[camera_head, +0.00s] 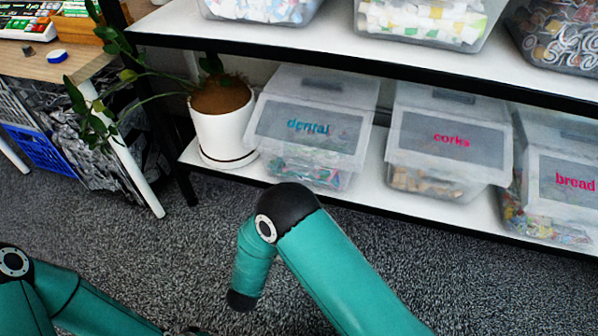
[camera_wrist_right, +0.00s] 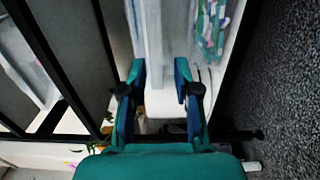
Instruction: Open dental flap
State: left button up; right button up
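The dental bin (camera_head: 318,84) is a translucent box on the lower shelf, with small colorful items inside. Its sloped front flap (camera_head: 345,133) carries the blue word "dental" and looks closed. My right arm crosses the head view in front of the shelf, but its gripper does not show there. In the right wrist view, my right gripper (camera_wrist_right: 159,72) is open, its two fingers apart. A pale translucent bin (camera_wrist_right: 150,35) with colorful contents lies beyond and between the fingertips; I cannot tell whether they touch it. My left gripper is out of view.
A corks bin (camera_head: 437,180) and a bread bin (camera_head: 545,225) stand to the right on the lower shelf (camera_head: 225,172). A potted plant (camera_head: 222,125) stands just left of the dental bin. More bins fill the upper shelf. Grey carpet lies in front.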

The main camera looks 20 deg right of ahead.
jog(key=b+x, duration=0.4)
jog(key=x, duration=1.1)
jog(key=shift+a, duration=0.1)
jog(key=shift+f, duration=0.1)
grip_shut()
